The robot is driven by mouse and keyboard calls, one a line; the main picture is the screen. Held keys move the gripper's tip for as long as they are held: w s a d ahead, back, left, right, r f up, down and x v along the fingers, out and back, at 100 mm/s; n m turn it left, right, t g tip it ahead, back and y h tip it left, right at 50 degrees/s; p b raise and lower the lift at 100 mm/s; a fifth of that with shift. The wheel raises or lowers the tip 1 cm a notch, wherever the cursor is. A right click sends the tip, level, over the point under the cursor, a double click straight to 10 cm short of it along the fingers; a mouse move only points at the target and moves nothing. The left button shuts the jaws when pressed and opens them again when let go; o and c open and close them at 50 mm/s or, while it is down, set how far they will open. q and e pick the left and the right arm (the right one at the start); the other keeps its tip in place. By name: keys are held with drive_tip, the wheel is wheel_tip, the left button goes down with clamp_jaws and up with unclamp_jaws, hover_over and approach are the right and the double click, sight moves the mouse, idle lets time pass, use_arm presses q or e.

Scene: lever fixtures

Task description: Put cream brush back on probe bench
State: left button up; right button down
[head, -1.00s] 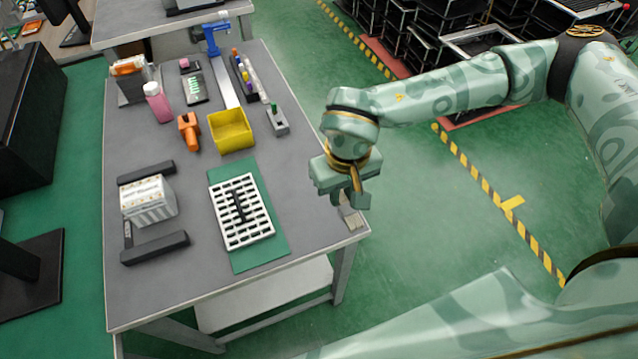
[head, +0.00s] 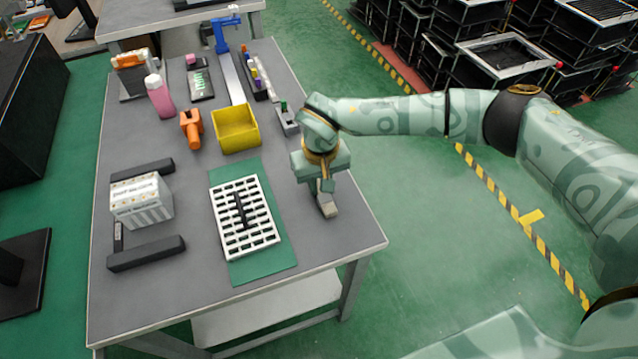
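The cream brush (head: 328,206) shows as a small beige block below my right gripper (head: 326,186). The gripper's fingers appear shut on its upper part, which they hide. The gripper and brush are over the right side of the grey bench (head: 330,245), right of the green mat. I cannot tell whether the brush touches the bench top. My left gripper is not in view.
A white slotted grid (head: 243,218) lies on the green mat (head: 262,270). A white block (head: 142,203) stands between dark bars at left. A yellow bin (head: 236,130), an orange tool (head: 191,128) and a pink bottle (head: 159,97) stand farther back. The bench's front right corner is clear.

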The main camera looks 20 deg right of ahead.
drive_tip(key=c, duration=1.3)
unclamp_jaws()
drive_tip(key=shift+f, duration=0.1)
drive_tip(key=shift+c, duration=0.2)
wheel_tip(320, 180, up, 12)
drive_tip(key=p, duration=0.4)
drive_tip(key=shift+s, duration=0.15)
